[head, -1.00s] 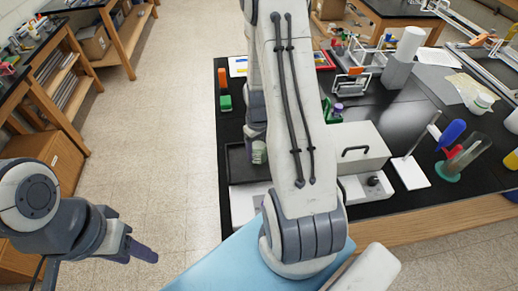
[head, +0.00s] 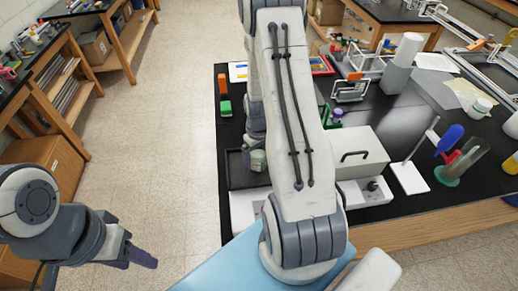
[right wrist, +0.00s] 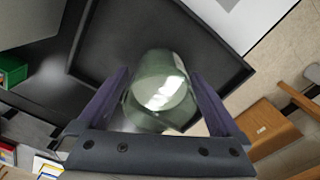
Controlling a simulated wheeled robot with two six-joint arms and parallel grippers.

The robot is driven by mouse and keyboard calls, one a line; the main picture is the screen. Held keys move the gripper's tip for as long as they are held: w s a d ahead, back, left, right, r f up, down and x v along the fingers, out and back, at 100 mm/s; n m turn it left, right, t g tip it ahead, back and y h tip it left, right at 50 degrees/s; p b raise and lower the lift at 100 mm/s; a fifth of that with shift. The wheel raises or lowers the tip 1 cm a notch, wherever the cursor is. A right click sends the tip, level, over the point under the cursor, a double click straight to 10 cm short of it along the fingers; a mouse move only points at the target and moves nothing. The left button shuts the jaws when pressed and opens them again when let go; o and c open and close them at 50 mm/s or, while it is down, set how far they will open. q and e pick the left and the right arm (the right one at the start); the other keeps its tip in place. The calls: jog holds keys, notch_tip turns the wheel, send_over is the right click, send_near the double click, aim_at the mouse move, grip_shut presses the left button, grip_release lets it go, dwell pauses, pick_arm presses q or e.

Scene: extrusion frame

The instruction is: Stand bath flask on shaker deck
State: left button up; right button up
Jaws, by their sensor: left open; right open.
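The bath flask (right wrist: 158,85) is greenish clear glass. In the right wrist view it sits between the two purple fingers of my right gripper (right wrist: 156,76), which is open around it. A dark rimmed tray (right wrist: 215,45), seemingly the shaker deck, lies behind and below the flask. In the head view the flask (head: 258,160) shows at the right side of the dark deck (head: 235,164), beside my right arm, which hides part of the deck. I cannot tell how firmly the flask rests on it. My left gripper (head: 141,257) is open and empty over the floor.
A grey box with a black handle (head: 350,150) stands right of my right arm. A green block (head: 225,108) lies on the bench beyond the deck. A stand and a glass cylinder (head: 462,165) are at the right. Floor left of the bench is clear.

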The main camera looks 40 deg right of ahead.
jog(key=shift+r, duration=0.45)
notch_tip(320, 180, up, 10)
jog(key=b, duration=0.3)
jog(key=a+r+n, duration=0.2)
jog(key=a+r, duration=0.2)
jog(key=a, duration=0.6)
jog(key=s+a+r+n, duration=0.2)
jog(key=s+a, duration=0.6)
jog(key=a, duration=0.2)
jog(key=s+a+r+n+y, duration=0.1)
jog(key=s+a+r+n, duration=0.1)
jog(key=s+a, duration=0.6)
jog(key=shift+s+a+r+n, duration=0.15)
jog(key=shift+s+a+n, duration=0.1)
jog(key=shift+a+n, duration=0.8)
jog(key=shift+a+m, duration=0.2)
jog(key=shift+m, duration=0.05)
